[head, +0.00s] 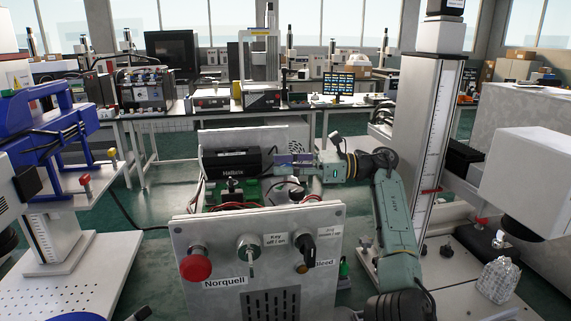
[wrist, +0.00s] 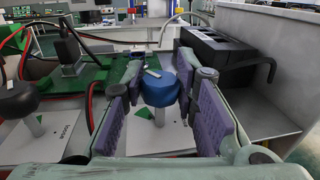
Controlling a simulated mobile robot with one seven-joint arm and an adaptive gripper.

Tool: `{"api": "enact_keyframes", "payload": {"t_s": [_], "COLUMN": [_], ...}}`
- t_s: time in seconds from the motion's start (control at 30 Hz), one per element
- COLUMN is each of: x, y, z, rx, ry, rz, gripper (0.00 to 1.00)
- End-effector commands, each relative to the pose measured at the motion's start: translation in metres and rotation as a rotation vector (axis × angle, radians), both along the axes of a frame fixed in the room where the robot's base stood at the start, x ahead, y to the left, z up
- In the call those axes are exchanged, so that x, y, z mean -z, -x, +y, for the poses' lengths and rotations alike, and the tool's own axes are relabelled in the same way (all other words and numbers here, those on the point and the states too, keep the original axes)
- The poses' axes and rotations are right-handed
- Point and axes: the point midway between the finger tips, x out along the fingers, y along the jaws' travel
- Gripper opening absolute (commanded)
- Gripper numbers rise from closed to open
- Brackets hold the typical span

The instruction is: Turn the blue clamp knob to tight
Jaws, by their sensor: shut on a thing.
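The blue clamp knob (wrist: 159,88) shows in the middle of the wrist view, on a pale post above a light plate with a green mark. A small pale pointer bar lies on its top. My gripper (wrist: 160,93) has its purple-padded fingers on both sides of the knob, shut on it. In the head view my gripper (head: 288,160) reaches in from the right, over the open box behind the Norquell panel. The knob is not clearly visible in the head view.
A black knob (wrist: 18,98) stands at the left in the wrist view. A black box (wrist: 215,52) with a cable sits behind at right, beside a grey wall. The front panel (head: 258,225) carries a red button (head: 196,263). Green boards and loose wires lie around.

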Motion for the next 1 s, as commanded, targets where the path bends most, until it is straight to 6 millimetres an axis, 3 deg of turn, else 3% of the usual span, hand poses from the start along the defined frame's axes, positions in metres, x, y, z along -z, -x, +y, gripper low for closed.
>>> {"api": "enact_keyframes", "payload": {"t_s": [0.7, 0.73, 1.0], "x": [0.0003, 0.0003, 0.0004], "y": [0.0004, 0.0004, 0.0002], "z": [0.0002, 0.0001, 0.0001], "rx": [-0.06, -0.059, -0.058], "ry": [0.002, 0.002, 0.002], "rz": [0.0, 0.0, 0.0], "gripper": [0.0, 0.29, 0.47]}}
